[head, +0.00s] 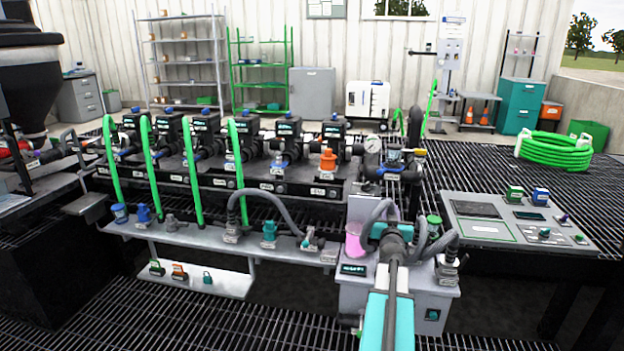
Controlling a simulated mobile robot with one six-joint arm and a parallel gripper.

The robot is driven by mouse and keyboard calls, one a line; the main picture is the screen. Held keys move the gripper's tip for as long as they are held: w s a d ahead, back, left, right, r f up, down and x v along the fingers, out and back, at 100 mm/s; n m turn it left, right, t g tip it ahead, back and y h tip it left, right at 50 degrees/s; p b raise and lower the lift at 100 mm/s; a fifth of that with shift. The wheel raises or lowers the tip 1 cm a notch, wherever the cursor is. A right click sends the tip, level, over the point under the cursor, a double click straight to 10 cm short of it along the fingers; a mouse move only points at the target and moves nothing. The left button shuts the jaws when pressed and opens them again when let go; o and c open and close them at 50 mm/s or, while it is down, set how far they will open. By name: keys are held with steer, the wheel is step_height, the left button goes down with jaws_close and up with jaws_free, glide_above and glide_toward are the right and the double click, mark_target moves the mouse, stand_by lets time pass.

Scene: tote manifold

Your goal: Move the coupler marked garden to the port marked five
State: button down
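Several couplers stand along a grey shelf: blue ones (143,214) at the left, a teal one (269,236), and grey ones with a dark hose (231,232). A green one (433,227) stands on the grey box. Their labels are too small to read, so I cannot tell which is marked garden. The black manifold (243,180) behind has a row of labelled ports, also unreadable; an orange fitting (328,160) sits at one. My gripper (391,232) is over the grey box, seen from behind. My wrist hides its fingers and anything between them.
Dark hoses loop beside my gripper above the grey box (390,296). Green hoses (193,172) hang from the manifold to the shelf. A control panel (515,222) and a coiled green hose (555,151) are at the right. A lower shelf (205,280) holds small items.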

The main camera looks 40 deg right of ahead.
steer(key=w+a+r+n+t+y, duration=0.2)
steer(key=w+a+n+y, duration=0.15)
steer(key=w+a, duration=0.65)
steer(key=w+a+r+n+t+y, duration=0.1)
steer(key=w+a+n+t+y, duration=0.2)
steer(key=w+a, duration=0.75)
steer(key=w+a+r+n+t+y, duration=0.2)
steer(key=w+a+y, duration=0.25)
steer(key=a, duration=1.05)
steer(key=a+f+n+y, duration=0.1)
steer(key=a+n+y, duration=0.65)
steer(key=a, duration=1.25)
steer(key=s+a+f+n+g+y, duration=0.1)
steer(key=s+a+n+g+y, duration=0.2)
steer(key=a, duration=0.5)
steer(key=s+a+f+n+g+y, duration=0.2)
steer(key=s+a+g+y, duration=0.2)
steer(key=s+a+y, duration=0.2)
steer(key=shift+a+f+n+y, duration=0.15)
steer(key=shift+a+n+y, duration=0.25)
steer(key=shift+a+y, duration=0.6)
steer(key=shift+w, duration=0.1)
